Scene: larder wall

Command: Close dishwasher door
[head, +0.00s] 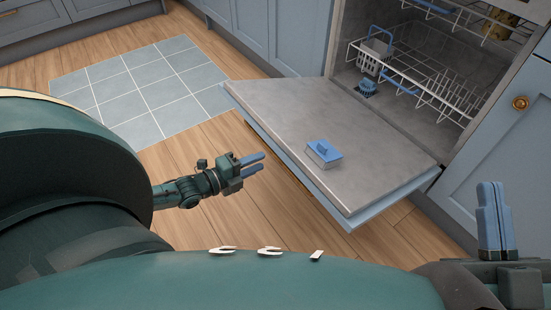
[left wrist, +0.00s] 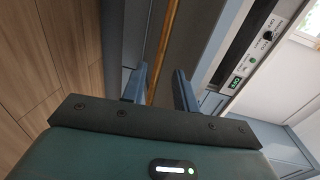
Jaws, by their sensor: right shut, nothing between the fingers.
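The dishwasher door (head: 350,160) is folded down and open, with its grey inner face up. A small blue-and-white block (head: 323,153) lies on it. The dishwasher interior (head: 400,60) stands open behind it. My left gripper (head: 259,163) is just left of the door's blue outer edge, apart from it and empty. In the left wrist view, its two fingers (left wrist: 158,85) stand apart. My right gripper (head: 492,205) is at the lower right, fingers together, in front of the cabinet and to the right of the door.
A white wire rack (head: 440,85) with a cutlery basket (head: 375,55) sits inside the dishwasher. A blue cabinet door with a brass knob (head: 520,103) is at the right. A panel with a green display (left wrist: 236,82) shows in the left wrist view. Wooden floor and grey tiles (head: 140,85) are clear.

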